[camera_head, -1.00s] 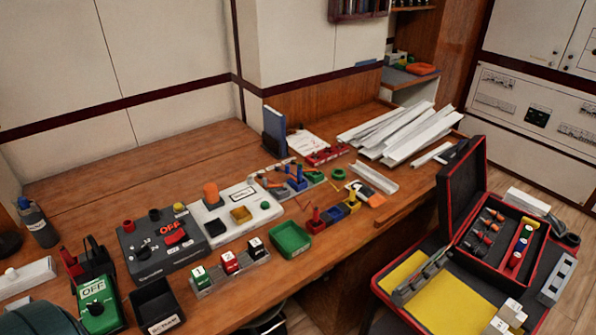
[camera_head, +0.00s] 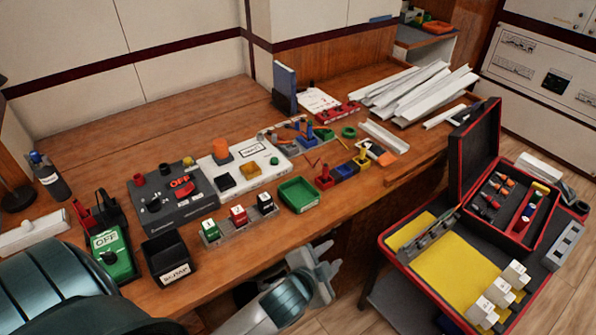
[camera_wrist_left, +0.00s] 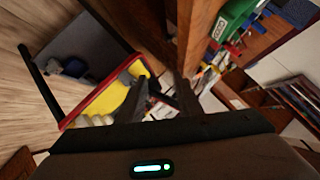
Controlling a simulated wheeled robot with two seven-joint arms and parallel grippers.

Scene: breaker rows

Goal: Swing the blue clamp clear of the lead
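A blue clamp-like piece (camera_head: 309,133) stands upright on the grey board at the back middle of the bench, with orange leads around it. Whether it touches a lead is too small to tell. A second blue piece (camera_head: 345,171) sits between a red one (camera_head: 324,178) and a yellow one (camera_head: 362,160) in the front row. My left gripper (camera_head: 328,268) is in front of the bench edge, below and apart from these pieces. Its fingers are spread and empty; they also show apart in the left wrist view (camera_wrist_left: 160,98). My right gripper is out of view.
A green tray (camera_head: 299,207) and a rack of numbered blocks (camera_head: 240,231) lie near the front edge. White trunking (camera_head: 415,95) is piled at the back right. An open red-edged case (camera_head: 400,262) stands right of my gripper. The bench's back left is bare.

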